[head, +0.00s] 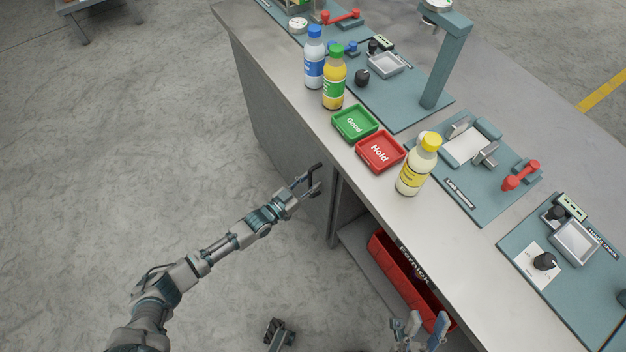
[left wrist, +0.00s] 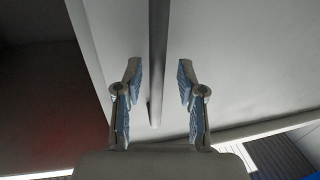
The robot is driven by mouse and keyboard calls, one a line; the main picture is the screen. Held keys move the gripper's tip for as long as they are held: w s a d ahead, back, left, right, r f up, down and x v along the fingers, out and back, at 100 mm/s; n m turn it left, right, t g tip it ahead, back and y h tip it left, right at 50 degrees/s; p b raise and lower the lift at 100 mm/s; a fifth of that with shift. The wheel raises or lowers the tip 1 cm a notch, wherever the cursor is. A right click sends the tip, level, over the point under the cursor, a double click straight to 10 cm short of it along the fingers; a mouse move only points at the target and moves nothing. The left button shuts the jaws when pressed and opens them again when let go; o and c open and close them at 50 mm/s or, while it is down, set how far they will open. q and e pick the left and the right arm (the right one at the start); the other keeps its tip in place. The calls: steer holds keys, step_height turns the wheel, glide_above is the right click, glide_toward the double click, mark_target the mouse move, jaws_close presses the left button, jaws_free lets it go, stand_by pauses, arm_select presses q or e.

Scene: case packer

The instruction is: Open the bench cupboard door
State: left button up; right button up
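The bench cupboard door (head: 282,150) is the grey front panel under the left part of the bench, and it looks shut. In the left wrist view, the pale door (left wrist: 230,60) carries a long grey bar handle (left wrist: 158,60). My left gripper (head: 314,178) is in front of the door near its right edge. Its fingers are open, one on each side of the bar, with gaps visible on both sides. The handle is hard to make out in the head view. My right gripper (head: 420,328) is open and empty at the bottom, near the bench front.
An open shelf right of the door holds a red crate (head: 388,256). On the bench top (head: 420,222) stand a yellow-capped bottle (head: 419,166), a red Hold tray (head: 380,151), a green Good tray (head: 354,123) and two more bottles.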

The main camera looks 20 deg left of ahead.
arm_select(q)
steer(key=shift+a, duration=0.2)
steer(key=c, duration=0.5)
steer(key=shift+d, duration=0.15)
jaws_close()
steer(key=shift+d+r, duration=0.1)
steer(key=shift+d, duration=0.15)
steer(key=shift+s, duration=0.15)
